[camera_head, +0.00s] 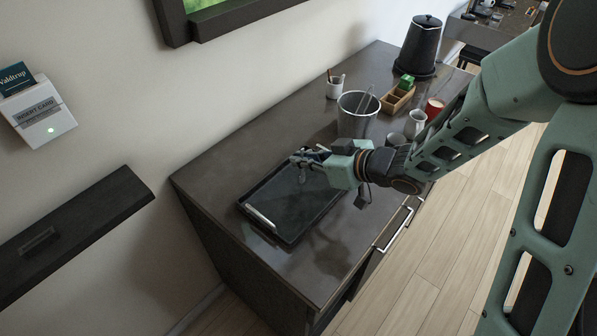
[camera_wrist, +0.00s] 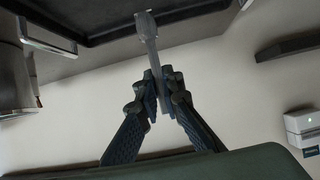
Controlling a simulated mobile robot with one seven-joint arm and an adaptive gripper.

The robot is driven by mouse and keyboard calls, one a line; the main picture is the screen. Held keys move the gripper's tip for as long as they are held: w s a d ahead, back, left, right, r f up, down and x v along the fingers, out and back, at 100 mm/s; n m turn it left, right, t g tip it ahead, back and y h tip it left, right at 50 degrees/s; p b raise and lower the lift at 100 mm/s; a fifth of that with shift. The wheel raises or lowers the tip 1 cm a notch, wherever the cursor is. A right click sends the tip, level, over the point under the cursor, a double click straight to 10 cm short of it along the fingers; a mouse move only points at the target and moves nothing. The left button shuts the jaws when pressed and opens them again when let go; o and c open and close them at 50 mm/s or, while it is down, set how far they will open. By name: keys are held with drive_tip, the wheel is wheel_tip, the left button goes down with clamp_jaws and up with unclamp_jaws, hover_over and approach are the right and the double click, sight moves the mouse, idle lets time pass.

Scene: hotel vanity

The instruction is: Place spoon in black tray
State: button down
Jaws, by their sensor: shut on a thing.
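The spoon (camera_head: 302,176) is grey and hangs from my gripper (camera_head: 305,160) above the far part of the black tray in the head view. My gripper is shut on its handle. In the wrist view my gripper's fingers (camera_wrist: 161,90) pinch the spoon (camera_wrist: 147,30), whose broad end points up the picture, over the tray's edge. The black tray (camera_head: 298,208) is a shallow rectangle lying flat on the dark counter. Its dark underside or rim (camera_wrist: 90,28) shows at the top of the wrist view. The spoon's gap to the tray is hard to judge.
A grey bucket (camera_head: 357,118), cups (camera_head: 416,122), a wooden box (camera_head: 396,100) and a black canister (camera_head: 419,48) stand farther back. The counter's near end is clear. A dark shelf (camera_head: 75,230) is on the wall.

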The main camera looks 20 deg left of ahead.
sight(302, 171)
drive_tip(key=shift+a+f, duration=0.2)
drive_tip(key=shift+f, duration=0.05)
drive_tip(key=f, duration=0.3)
drive_tip(key=shift+a+f+b, duration=0.1)
drive_tip(key=shift+a+b, duration=0.2)
drive_tip(key=shift+a, duration=0.1)
drive_tip(key=shift+f, duration=0.25)
drive_tip(key=shift+d+f, duration=0.1)
drive_tip(key=shift+f, duration=0.15)
drive_tip(key=c, duration=2.1)
unclamp_jaws()
